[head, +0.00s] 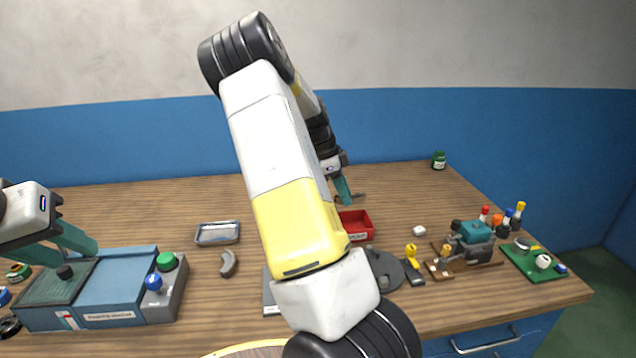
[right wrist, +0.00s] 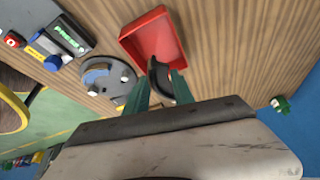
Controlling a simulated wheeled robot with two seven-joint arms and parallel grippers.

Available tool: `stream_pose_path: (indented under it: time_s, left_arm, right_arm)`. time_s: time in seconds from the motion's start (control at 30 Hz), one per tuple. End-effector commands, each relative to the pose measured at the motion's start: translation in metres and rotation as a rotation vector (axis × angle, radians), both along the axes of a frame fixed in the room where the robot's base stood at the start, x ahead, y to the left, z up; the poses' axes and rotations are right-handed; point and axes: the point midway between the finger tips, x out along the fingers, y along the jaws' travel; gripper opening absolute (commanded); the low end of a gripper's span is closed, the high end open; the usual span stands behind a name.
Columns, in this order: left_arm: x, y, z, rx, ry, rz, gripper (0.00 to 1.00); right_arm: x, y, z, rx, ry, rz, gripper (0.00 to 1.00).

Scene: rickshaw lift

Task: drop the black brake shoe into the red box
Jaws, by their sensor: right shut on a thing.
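The black brake shoe (right wrist: 160,82) is held between the green fingers of my right gripper (right wrist: 164,90) in the right wrist view. In the head view my right gripper (head: 347,192) is above and behind the red box (head: 368,222), partly hidden by my own arm. The red box (right wrist: 135,38) also shows in the right wrist view; the shoe overlaps its near edge there, with its height above the box unclear. The box's visible floor looks empty. My left gripper (head: 78,256) is at the far left over a blue-grey case, its fingers apart.
A grey curved shoe (head: 228,264) and a metal tray (head: 218,233) lie left of my arm. A round grey plate (head: 388,270) and a yellow-black meter (head: 413,264) stand near the box. A teal machine (head: 470,242) and a green board (head: 535,260) are at right.

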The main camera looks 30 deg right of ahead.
Motion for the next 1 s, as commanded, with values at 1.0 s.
stream_pose_path:
  time_s: [1.0]
  left_arm:
    - [0.0,0.0,0.0,0.0,0.0,0.0,0.36]
  right_arm:
    - [0.0,0.0,-0.054,0.0,0.0,0.001,0.0]
